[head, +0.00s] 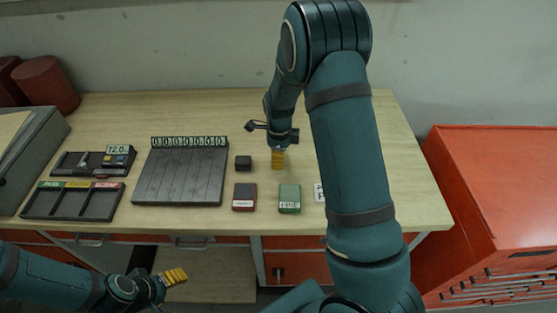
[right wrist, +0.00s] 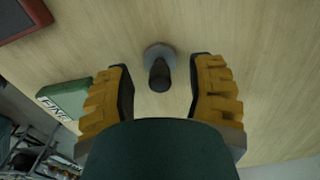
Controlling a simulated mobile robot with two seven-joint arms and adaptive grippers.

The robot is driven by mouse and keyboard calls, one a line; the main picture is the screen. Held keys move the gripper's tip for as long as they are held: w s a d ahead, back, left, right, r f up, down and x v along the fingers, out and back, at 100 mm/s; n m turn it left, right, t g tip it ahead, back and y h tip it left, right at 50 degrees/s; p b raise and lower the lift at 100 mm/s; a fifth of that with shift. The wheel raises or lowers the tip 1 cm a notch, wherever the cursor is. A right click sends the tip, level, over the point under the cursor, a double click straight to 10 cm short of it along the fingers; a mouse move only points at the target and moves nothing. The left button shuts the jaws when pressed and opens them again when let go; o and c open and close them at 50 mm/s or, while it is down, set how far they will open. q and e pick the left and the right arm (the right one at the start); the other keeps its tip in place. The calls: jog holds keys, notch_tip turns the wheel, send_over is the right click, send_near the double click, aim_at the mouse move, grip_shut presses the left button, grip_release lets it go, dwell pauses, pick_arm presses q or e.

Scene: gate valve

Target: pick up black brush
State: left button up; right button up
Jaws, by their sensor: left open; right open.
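A dark upright cylinder with a round grey base, which looks like the black brush (right wrist: 159,75), stands on the table in the right wrist view. In the head view I cannot make it out; my right gripper and arm cover that area. My right gripper (head: 278,159) points down over the table. Its yellow fingers are open, one on each side of the dark cylinder in the right wrist view, with a gap on both sides. My left gripper (head: 174,276) is open and empty, low in front of the table's front edge.
A green block (head: 289,199), a dark red block (head: 244,198) and a small black block (head: 243,163) lie near my right gripper. A slotted grey tray (head: 180,172) and a three-part tray (head: 73,202) are further left. A red cabinet (head: 490,190) stands right.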

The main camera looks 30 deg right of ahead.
grip_shut()
jog(key=shift+r, duration=0.15)
notch_tip(320, 180, up, 10)
jog(key=shift+f+p, duration=0.1)
jog(key=shift+p, duration=0.3)
jog(key=c, duration=0.9)
grip_release()
grip_shut()
